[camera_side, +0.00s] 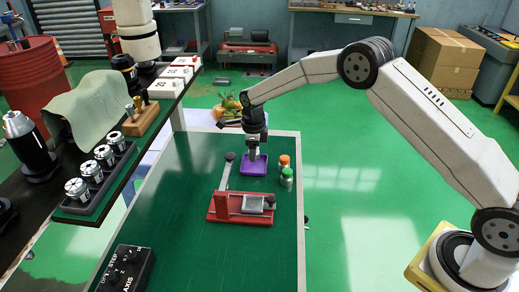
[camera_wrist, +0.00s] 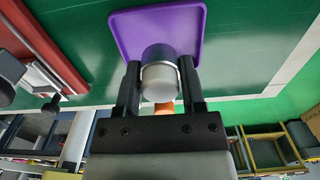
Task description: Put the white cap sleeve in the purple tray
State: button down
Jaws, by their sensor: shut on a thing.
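The white cap sleeve (camera_wrist: 159,84) is between the two fingers of my gripper (camera_wrist: 160,74) in the wrist view. It shows a pale rounded near end and a darker grey far part. My gripper is shut on it. The purple tray (camera_wrist: 190,22) lies beyond the sleeve in the wrist view. In the side view my gripper (camera_side: 253,156) points down over the purple tray (camera_side: 247,171) on the green bench top. The sleeve is too small to make out there, and I cannot tell whether it touches the tray floor.
An orange-capped bottle (camera_side: 284,161) and a green-capped bottle (camera_side: 287,178) stand just right of the tray. A red fixture (camera_side: 225,214) with an upright lever is in front of it. A black control box (camera_side: 125,270) sits at the near left. The bench's right edge is close.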

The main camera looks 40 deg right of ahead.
jog(key=shift+f, duration=1.45)
jog(key=shift+f, duration=0.1)
jog(key=shift+c, duration=0.9)
grip_release()
jog(key=shift+f, duration=0.1)
notch_tip(320, 180, up, 12)
jog(key=shift+r, duration=0.2)
